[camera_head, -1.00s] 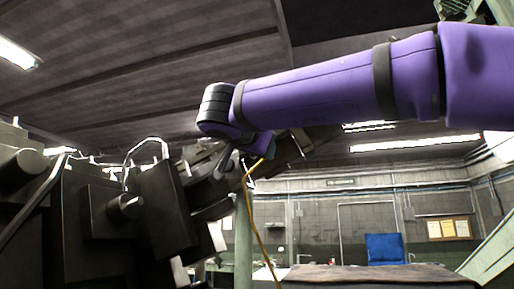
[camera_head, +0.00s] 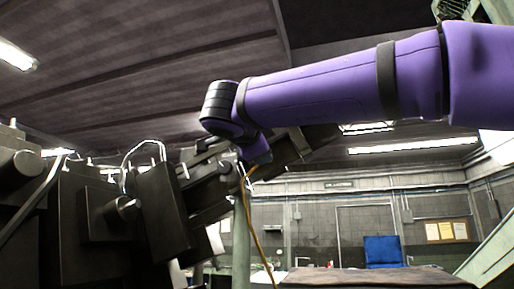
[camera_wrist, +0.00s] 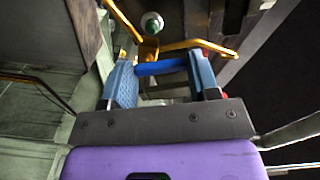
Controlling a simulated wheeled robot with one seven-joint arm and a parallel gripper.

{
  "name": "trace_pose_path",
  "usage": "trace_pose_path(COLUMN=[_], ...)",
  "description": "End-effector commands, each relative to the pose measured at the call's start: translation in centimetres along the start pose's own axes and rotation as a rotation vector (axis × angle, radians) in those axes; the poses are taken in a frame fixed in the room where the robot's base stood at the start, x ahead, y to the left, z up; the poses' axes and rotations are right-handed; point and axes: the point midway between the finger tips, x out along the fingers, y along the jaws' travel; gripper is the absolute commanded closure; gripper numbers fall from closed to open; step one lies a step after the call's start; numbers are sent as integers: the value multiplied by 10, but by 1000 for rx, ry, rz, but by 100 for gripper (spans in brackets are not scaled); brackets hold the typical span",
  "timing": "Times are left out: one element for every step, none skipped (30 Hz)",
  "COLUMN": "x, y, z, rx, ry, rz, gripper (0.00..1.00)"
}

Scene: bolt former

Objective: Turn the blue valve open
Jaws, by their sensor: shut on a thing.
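The blue valve (camera_wrist: 160,67) shows in the wrist view as a short blue bar lying crosswise beside yellow pipework (camera_wrist: 207,44). My gripper (camera_wrist: 159,60) has its two blue-grey fingers on either side of the bar, shut on it at its ends. In the head view, my purple arm reaches from the right to the machine, and its wrist hides the valve; I cannot make out the fingers there.
The dark machine (camera_head: 100,215) fills the left of the head view. A thin yellow pipe (camera_head: 256,235) runs down beside a pale green post (camera_head: 241,240). A table (camera_head: 370,277) and a blue chair (camera_head: 383,250) stand farther back.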

Motion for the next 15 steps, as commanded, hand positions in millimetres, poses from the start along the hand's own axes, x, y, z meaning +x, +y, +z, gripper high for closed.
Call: trace_pose_path(x=[0,0,0,0,0,0,0,0,0,0,0,0,0,0,0], y=[0,0,0,0,0,1,1,1,1,1,1,1,1,1,1], z=[-1,-2,-2,-2,-2,-3,-3,-3,-3,-3,-4,-4,-4,-4,-4], rx=[40,66,98,122,144,173,193,213,237,254,270,289,302,314,329], ry=[1,1,1,1,1,1,1,1,1,1,1,1,1,1,1], rz=[1,1,1,1,1,1,1,1,1,1,1,1,1,1,1], gripper=[68,68,68,68,68,68,68,68,68,68,68,68,68,68,68])
